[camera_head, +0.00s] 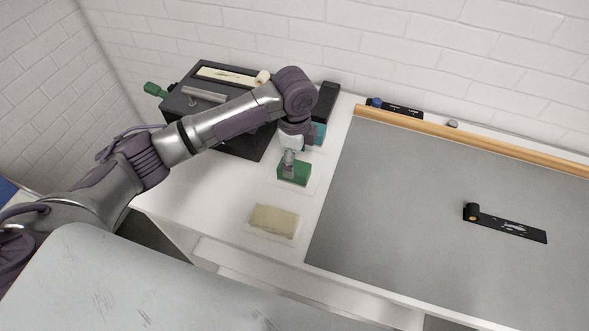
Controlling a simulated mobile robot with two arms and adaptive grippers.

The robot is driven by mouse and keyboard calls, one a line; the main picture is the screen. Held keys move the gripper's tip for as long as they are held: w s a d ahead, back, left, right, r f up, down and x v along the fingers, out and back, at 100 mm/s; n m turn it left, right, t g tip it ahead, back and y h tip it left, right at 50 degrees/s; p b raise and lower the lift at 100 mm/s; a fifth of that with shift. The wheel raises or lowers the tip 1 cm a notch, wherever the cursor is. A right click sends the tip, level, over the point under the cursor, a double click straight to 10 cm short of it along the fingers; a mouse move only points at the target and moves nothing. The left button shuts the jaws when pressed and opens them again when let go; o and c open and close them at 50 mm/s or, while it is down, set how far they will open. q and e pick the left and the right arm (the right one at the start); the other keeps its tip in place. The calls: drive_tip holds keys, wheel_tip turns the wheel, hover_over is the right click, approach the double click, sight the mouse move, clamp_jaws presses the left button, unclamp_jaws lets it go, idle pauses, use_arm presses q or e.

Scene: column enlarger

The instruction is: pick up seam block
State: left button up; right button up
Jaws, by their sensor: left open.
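A green block (301,173) sits on a pale square on the white worktop, left of the grey mat. I take it to be the seam block, though no label shows. My left gripper (288,168) points down at its left part and is open. The fingers overlap the block in the picture, and I cannot tell whether they touch it. The gripper hides part of the block's left side. My right gripper is not in view.
A beige block (274,220) lies nearer on the worktop. A dark machine (237,143) with a green handle stands behind my arm. A teal item (319,133) and dark box (327,101) stand behind the gripper. The grey mat (410,200) carries a black strip tool (512,228).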

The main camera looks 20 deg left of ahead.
use_arm(q)
drive_tip(key=shift+s+f+p, duration=0.25)
drive_tip(key=shift+f+p, duration=0.45)
drive_tip(key=shift+f, duration=0.35)
wheel_tip(320, 180, down, 2)
drive_tip(key=shift+f, duration=0.35)
drive_tip(key=c, duration=1.4)
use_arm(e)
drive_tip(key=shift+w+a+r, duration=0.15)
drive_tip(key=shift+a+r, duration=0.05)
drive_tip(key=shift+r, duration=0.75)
